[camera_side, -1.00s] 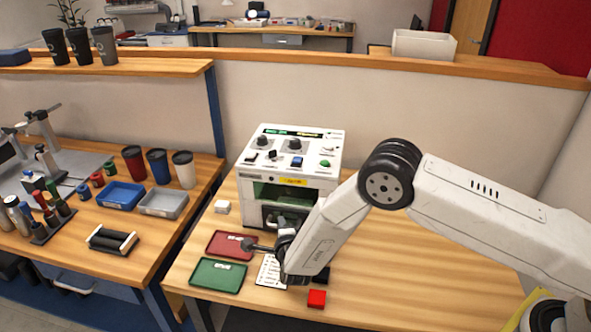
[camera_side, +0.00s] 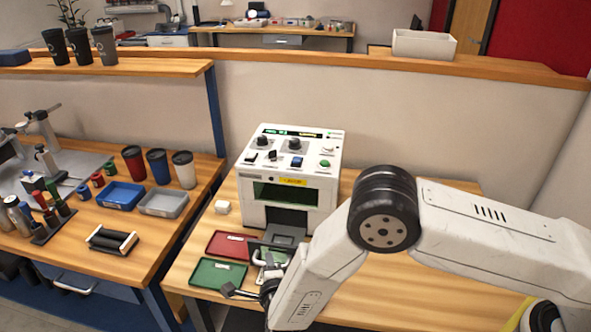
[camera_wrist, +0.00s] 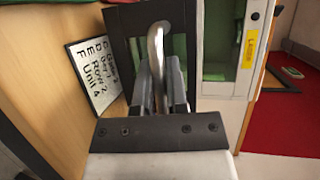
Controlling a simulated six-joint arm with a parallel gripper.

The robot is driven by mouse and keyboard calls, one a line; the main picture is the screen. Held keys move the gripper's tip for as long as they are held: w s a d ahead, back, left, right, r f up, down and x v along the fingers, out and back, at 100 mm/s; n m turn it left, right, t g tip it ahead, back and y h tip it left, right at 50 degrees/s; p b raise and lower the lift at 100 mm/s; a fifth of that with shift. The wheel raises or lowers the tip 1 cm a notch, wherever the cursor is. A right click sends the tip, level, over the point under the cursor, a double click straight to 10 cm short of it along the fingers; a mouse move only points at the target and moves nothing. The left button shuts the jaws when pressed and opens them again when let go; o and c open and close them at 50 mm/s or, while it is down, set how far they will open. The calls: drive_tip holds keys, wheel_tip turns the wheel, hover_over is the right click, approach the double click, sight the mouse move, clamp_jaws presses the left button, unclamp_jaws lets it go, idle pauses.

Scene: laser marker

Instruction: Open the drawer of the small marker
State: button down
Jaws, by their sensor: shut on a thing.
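The small marker (camera_side: 318,187) is a white box with knobs on top and a yellow label, standing on the wooden table. Its dark drawer (camera_side: 283,229) sticks out of the front toward my gripper. The drawer's pale bar handle (camera_side: 270,271) is on its front. My gripper (camera_wrist: 161,88) is shut on this handle (camera_wrist: 158,42), one finger on each side, in the wrist view. In the side view my arm hides part of the gripper and the drawer's right side. The dark drawer front (camera_wrist: 122,52) shows just beyond the fingers in the wrist view.
A red tray (camera_side: 226,244) and a green tray (camera_side: 217,273) lie left of the drawer. A white block (camera_side: 222,207) sits beside the marker. A printed card (camera_wrist: 95,78) lies near the drawer. The table's front edge is close to my gripper.

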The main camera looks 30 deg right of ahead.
drive_tip(key=shift+s+a, duration=0.75)
drive_tip(key=shift+a, duration=0.15)
drive_tip(key=c, duration=0.9)
unclamp_jaws()
drive_tip(key=v, duration=0.7)
drive_tip(key=shift+s+a+r, duration=0.1)
drive_tip(key=shift+s+r, duration=0.05)
drive_tip(key=shift+s, duration=0.2)
